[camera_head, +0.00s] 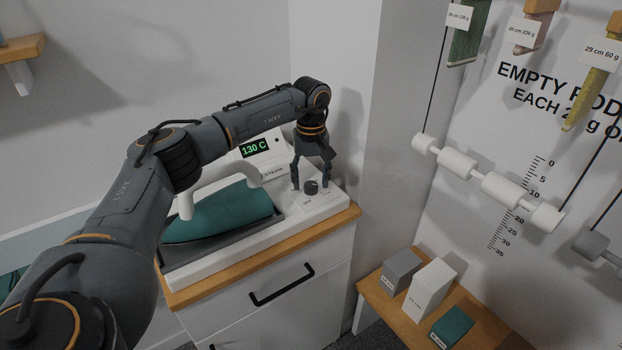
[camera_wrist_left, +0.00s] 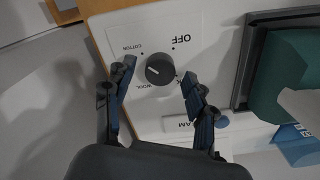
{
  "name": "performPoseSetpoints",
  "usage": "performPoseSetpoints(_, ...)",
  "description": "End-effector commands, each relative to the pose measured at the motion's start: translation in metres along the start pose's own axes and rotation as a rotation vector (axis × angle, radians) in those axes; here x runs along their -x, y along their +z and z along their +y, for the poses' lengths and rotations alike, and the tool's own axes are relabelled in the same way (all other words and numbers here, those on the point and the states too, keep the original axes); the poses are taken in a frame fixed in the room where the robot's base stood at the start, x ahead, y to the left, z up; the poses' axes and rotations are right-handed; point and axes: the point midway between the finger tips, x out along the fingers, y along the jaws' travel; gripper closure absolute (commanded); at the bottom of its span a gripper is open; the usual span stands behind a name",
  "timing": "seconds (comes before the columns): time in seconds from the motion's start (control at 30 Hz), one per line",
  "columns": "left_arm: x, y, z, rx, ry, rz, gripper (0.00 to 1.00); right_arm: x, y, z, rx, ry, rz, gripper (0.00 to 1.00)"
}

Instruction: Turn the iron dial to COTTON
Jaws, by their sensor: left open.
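The iron dial (camera_head: 311,187) is a dark round knob on the white panel at the right end of the ironing station. In the left wrist view the dial (camera_wrist_left: 160,69) has labels around it: COTTON at upper left, OFF at upper right, WOOL below. A short pale mark shows on the dial's left part; its exact setting is hard to tell. My left gripper (camera_head: 311,184) is open above the panel, with its fingers on either side of the dial. In the wrist view the left gripper (camera_wrist_left: 158,72) shows a gap to the knob. My right gripper is out of view.
The teal iron (camera_head: 222,214) with a white handle sits left of the dial. A green display (camera_head: 254,148) behind reads 130 C. The station stands on a wood-topped cabinet (camera_head: 283,283). Walls rise close behind and right. A low shelf with blocks (camera_head: 430,290) stands at lower right.

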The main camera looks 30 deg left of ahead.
Motion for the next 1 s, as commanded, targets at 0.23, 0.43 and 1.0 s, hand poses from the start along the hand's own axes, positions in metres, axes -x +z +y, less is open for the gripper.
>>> performPoseSetpoints(0.23, 0.043, -0.001, 0.001, 0.000, 0.005, 0.004, 0.44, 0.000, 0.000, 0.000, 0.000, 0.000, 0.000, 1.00)
performPoseSetpoints(0.43, 0.085, -0.001, 0.001, 0.000, 0.004, 0.003, 0.44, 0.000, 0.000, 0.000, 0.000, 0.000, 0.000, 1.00)
performPoseSetpoints(1.0, 0.118, 0.000, 0.000, 0.000, 0.002, 0.001, 0.44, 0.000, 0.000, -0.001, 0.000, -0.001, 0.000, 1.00)
